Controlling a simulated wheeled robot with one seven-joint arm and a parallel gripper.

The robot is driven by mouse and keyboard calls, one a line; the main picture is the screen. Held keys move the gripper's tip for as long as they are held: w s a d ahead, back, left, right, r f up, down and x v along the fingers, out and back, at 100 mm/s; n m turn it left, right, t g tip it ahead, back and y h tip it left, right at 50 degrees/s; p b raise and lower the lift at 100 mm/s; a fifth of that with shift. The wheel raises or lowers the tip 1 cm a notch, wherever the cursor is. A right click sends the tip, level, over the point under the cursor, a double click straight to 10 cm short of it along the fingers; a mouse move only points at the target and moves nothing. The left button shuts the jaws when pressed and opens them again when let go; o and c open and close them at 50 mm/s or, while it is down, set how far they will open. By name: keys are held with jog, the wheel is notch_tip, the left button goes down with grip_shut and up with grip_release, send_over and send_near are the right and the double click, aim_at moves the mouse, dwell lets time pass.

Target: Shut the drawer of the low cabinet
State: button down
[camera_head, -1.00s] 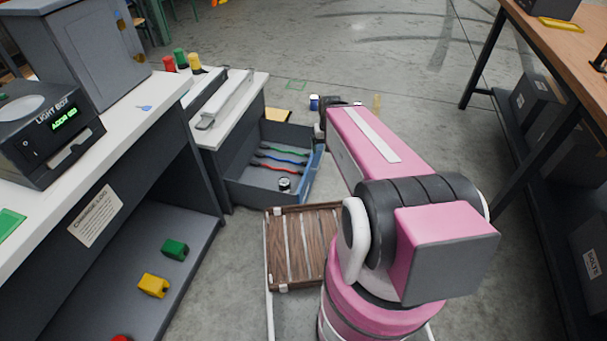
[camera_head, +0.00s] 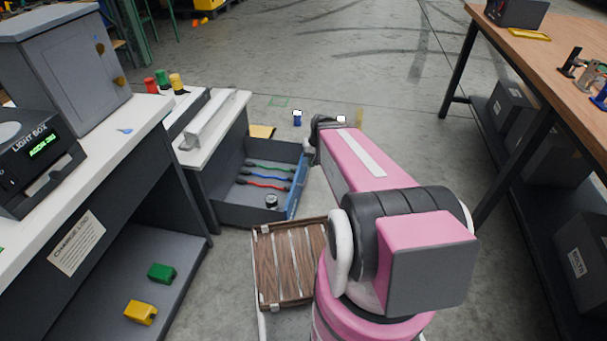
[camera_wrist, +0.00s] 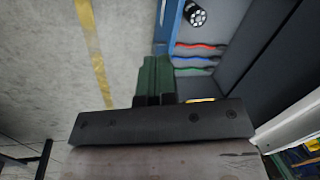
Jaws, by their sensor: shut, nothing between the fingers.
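The low cabinet (camera_head: 214,137) has a white top and a bar-shaped handle piece on it. Its grey drawer (camera_head: 240,211) stands open to the right, with a blue front (camera_head: 298,184). Red, blue and green cables (camera_head: 265,177) and a small round black-and-white item (camera_head: 271,201) lie inside. My gripper is mostly hidden behind my pink arm in the head view. In the wrist view my gripper (camera_wrist: 157,62) has its green fingers shut and empty, close to the blue drawer front (camera_wrist: 168,28). Whether they touch it I cannot tell.
A workbench (camera_head: 122,148) with a light box stands at left, a wooden-topped table (camera_head: 550,60) at right. A blue can (camera_head: 297,118) stands beyond the drawer. Open floor lies between.

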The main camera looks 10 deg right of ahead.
jog(key=w+d+f+m+y, duration=0.1)
jog(key=w+d+f+y, duration=0.25)
jog(key=w+f, duration=0.5)
jog(key=m+t+y, duration=0.3)
jog(key=t, duration=0.1)
send_near(307, 173)
jog(key=w+a+f, duration=0.1)
jog(key=a, duration=0.1)
jog(key=w+a+f, duration=0.1)
jog(key=a, duration=0.1)
jog(key=w+a, duration=0.1)
jog(key=a, duration=0.2)
jog(key=shift+w+f, duration=0.15)
jog(key=shift+f, duration=0.25)
jog(key=shift+w+a, duration=0.15)
jog(key=shift+a, duration=0.25)
jog(key=w+a, duration=0.4)
jog(key=a, duration=0.6)
jog(key=w+a, duration=0.4)
jog(key=a, duration=0.6)
jog(key=w+a, duration=0.4)
jog(key=a, duration=0.6)
jog(key=shift+w+a, duration=0.2)
jog(key=shift+w, duration=0.2)
